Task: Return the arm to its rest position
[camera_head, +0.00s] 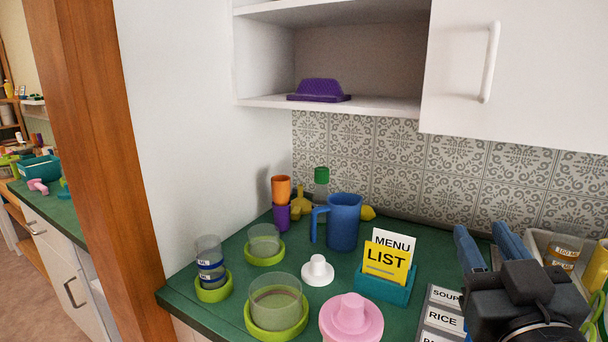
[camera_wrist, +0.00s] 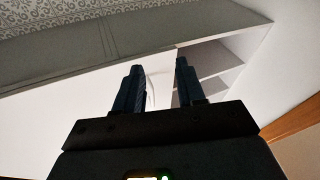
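My gripper (camera_head: 490,246) is at the lower right in the head view, over the right part of the green counter (camera_head: 215,312). Its two blue fingers point up and away, with a gap between them. In the wrist view my gripper (camera_wrist: 160,85) shows both fingers apart and nothing between them, so it is open and empty. Beyond the fingers the wrist view shows the underside of the white cabinet and its open shelves (camera_wrist: 212,65).
A blue pitcher (camera_head: 344,222), a teal holder (camera_head: 383,287) with menu cards, a pink lidded piece (camera_head: 352,318) and clear containers crowd the counter. A bin (camera_head: 538,243) stands beside my gripper. A purple dish (camera_head: 320,90) sits in the open cabinet. The white cabinet door (camera_head: 550,70) is shut.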

